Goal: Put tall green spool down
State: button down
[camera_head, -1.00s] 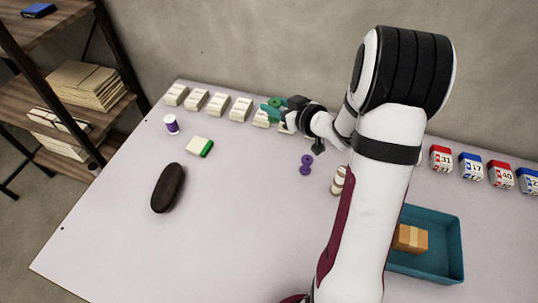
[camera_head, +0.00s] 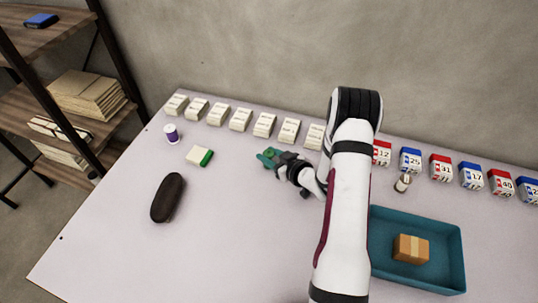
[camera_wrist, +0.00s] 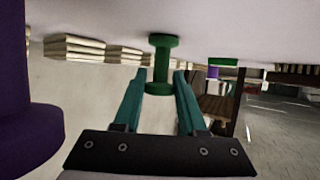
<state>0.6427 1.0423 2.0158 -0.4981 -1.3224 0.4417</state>
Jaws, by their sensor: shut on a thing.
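The tall green spool (camera_wrist: 161,64) is between the teal fingertips of my gripper (camera_wrist: 160,82) in the wrist view. My gripper is shut on its narrow middle; the wide discs at its two ends show. In the wrist view one end is close to or touching the pale table surface; I cannot tell which. In the head view the gripper (camera_head: 270,158) is low over the table's middle, in front of the white blocks, with the green spool (camera_head: 271,152) partly hidden by the fingers.
A large purple spool (camera_wrist: 22,100) is close at the left in the wrist view. A row of white blocks (camera_head: 240,119) lines the table's back. A dark case (camera_head: 168,197), a white-and-green block (camera_head: 199,155) and a purple-and-white spool (camera_head: 171,134) lie left. A teal tray (camera_head: 452,245) holds a box.

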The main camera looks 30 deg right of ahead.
jog(key=shift+f, duration=0.1)
jog(key=shift+c, duration=2.3)
grip_release()
